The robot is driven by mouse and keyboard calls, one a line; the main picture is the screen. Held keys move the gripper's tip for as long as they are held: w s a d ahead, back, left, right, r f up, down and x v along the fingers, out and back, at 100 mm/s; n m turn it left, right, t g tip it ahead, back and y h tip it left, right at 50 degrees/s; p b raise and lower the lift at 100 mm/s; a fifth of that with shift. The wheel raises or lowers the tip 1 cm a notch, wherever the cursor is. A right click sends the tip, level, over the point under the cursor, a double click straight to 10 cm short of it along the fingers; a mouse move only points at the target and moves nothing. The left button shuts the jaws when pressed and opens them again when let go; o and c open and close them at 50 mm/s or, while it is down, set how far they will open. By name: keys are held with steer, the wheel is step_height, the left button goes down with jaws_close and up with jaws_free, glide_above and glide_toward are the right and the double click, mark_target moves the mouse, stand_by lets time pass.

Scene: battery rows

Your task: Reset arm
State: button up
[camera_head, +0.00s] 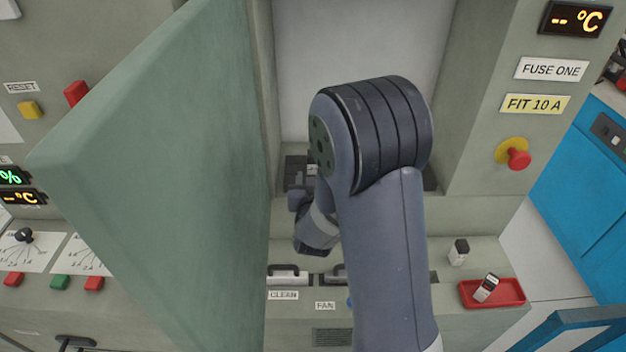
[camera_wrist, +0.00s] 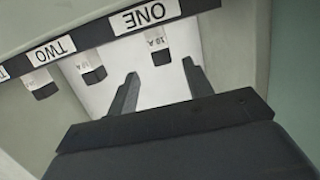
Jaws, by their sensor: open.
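My arm reaches up and forward into an open cabinet in the head view, and its big joint covers much of the cabinet's inside. In the wrist view my gripper (camera_wrist: 160,88) is open, with its two dark fingers apart and nothing between them. Beyond the fingers, a fuse marked 10 A (camera_wrist: 158,46) sits under the label ONE (camera_wrist: 144,17). Other fuses (camera_wrist: 91,66) sit to its left near the label TWO (camera_wrist: 52,51). The wrist view appears upside down. In the head view the fingertips are hidden behind my arm.
The green cabinet door (camera_head: 170,170) stands open close to the left of my arm. A red tray (camera_head: 513,293) with a small fuse (camera_head: 486,288) lies on the right ledge, and another fuse (camera_head: 459,251) stands behind it. A red and yellow knob (camera_head: 516,156) juts out on the right panel.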

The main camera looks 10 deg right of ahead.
stand_by(0.3)
steer(key=p+x, duration=0.2)
steer(key=x, duration=0.9)
steer(key=shift+w+d+f+p, duration=0.1)
steer(key=shift+w+d+p, duration=0.05)
steer(key=shift+w+p, duration=0.2)
steer(key=shift+w+f+b, duration=0.2)
steer(key=shift+f+b, duration=0.1)
steer(key=shift+r, duration=0.3)
steer(key=shift+f, duration=0.1)
